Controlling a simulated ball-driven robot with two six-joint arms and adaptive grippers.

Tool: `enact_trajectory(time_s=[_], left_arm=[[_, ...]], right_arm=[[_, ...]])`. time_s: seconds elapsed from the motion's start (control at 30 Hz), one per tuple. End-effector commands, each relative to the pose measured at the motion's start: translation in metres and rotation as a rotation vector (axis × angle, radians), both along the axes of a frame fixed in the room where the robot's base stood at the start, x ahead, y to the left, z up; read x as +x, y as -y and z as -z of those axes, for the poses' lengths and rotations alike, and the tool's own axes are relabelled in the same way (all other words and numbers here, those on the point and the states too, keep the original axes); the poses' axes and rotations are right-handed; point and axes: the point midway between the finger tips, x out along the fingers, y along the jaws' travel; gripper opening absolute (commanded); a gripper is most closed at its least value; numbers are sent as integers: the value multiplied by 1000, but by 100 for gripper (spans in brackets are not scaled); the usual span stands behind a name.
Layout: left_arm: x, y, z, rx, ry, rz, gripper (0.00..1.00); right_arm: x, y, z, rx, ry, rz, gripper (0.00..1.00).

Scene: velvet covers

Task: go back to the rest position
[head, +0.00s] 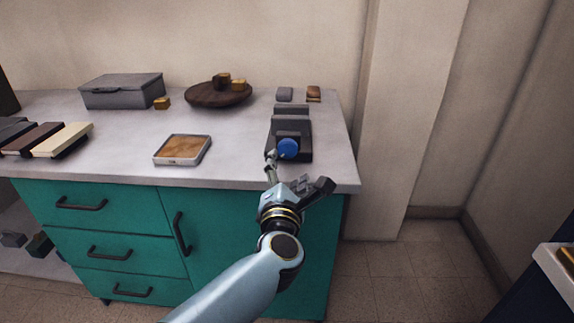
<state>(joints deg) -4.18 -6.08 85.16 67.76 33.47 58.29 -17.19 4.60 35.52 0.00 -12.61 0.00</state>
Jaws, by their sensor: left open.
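My left gripper (300,172) is in the head view at the front right edge of the counter, with its arm coming up from the bottom. Its fingers are spread and nothing shows between them. My right gripper is not in view.
The grey counter (233,135) holds a framed tan pad (183,149), a grey lidded box (122,91), a dark round board (219,95) with small yellowish blocks, and flat covers (62,139) at left. Teal drawers (100,223) are below. Floor (400,272) at right is clear.

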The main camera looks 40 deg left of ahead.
Motion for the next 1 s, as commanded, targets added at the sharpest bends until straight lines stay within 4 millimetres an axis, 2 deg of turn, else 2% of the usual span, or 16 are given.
enact_trajectory(time_s=[0.43, 0.57, 0.67, 0.77, 0.8, 0.87, 0.9, 0.97, 1.0], left_arm=[[0, 0, 0, 1, -1, 0, 69], [-13, -5, 16, 15, -37, 3, 69], [-36, -8, 64, 96, -156, 42, 69], [-70, 1, 133, 292, -380, 180, 69], [-86, 5, 163, 386, -480, 253, 69], [-115, 11, 205, 521, -624, 368, 69], [-135, 15, 231, 610, -716, 449, 69], [-170, 19, 269, 736, -847, 576, 69], [-194, 21, 292, 817, -928, 664, 69]], right_arm=[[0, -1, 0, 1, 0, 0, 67], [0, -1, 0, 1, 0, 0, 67], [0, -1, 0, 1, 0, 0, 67], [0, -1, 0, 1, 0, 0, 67], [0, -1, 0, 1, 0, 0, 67], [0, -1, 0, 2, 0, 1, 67], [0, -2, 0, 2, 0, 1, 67], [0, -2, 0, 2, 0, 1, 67], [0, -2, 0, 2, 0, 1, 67]])
